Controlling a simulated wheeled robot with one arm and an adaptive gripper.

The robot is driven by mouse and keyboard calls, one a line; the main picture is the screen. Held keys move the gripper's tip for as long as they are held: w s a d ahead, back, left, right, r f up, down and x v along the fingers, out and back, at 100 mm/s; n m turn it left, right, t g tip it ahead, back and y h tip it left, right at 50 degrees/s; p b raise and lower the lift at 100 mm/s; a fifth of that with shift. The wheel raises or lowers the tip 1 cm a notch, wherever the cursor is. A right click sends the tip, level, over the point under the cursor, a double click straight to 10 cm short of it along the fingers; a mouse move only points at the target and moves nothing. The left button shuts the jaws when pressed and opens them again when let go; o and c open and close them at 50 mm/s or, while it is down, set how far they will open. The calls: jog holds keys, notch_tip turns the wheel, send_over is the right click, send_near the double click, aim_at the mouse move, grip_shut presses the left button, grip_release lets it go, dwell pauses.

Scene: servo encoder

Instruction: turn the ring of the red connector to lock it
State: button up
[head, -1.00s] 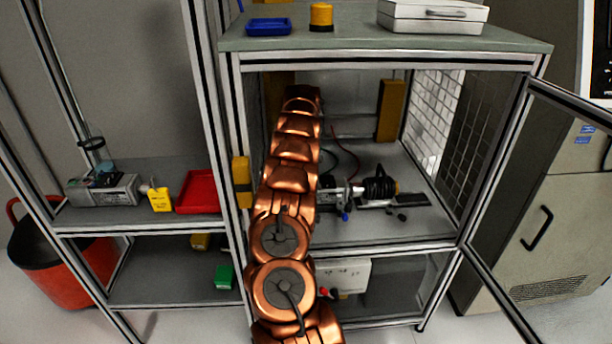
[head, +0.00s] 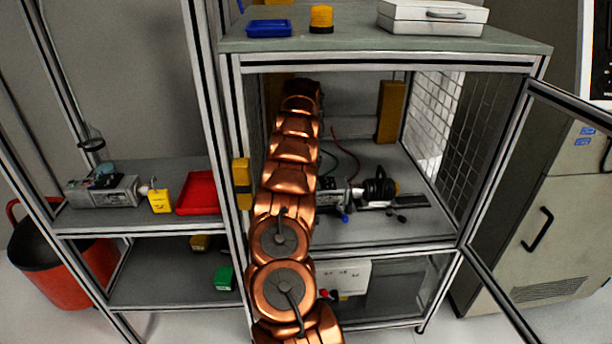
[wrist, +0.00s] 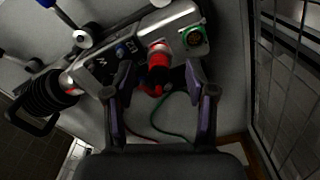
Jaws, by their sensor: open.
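The red connector (wrist: 160,69) shows in the wrist view, plugged into the face of the grey servo unit (wrist: 112,60), with a red cable below it. My gripper (wrist: 158,85) is open, its two dark fingers apart on either side of the red connector's lower end. I cannot tell whether a finger touches it. A green connector port (wrist: 193,38) sits just to the right of the red one. In the head view my copper arm reaches into the cabinet and hides my gripper and the red connector.
The black coiled part (wrist: 44,95) of the unit lies at left. The cabinet's mesh side (wrist: 290,75) is at right in the wrist view. A green cable (wrist: 180,125) hangs below the connectors. The open cabinet door (head: 495,150) stands to the right in the head view.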

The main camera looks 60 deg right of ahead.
jog(key=shift+d+r, duration=0.1)
jog(key=shift+r, duration=1.7)
jog(key=shift+w+r, duration=0.1)
jog(key=shift+r, duration=0.8)
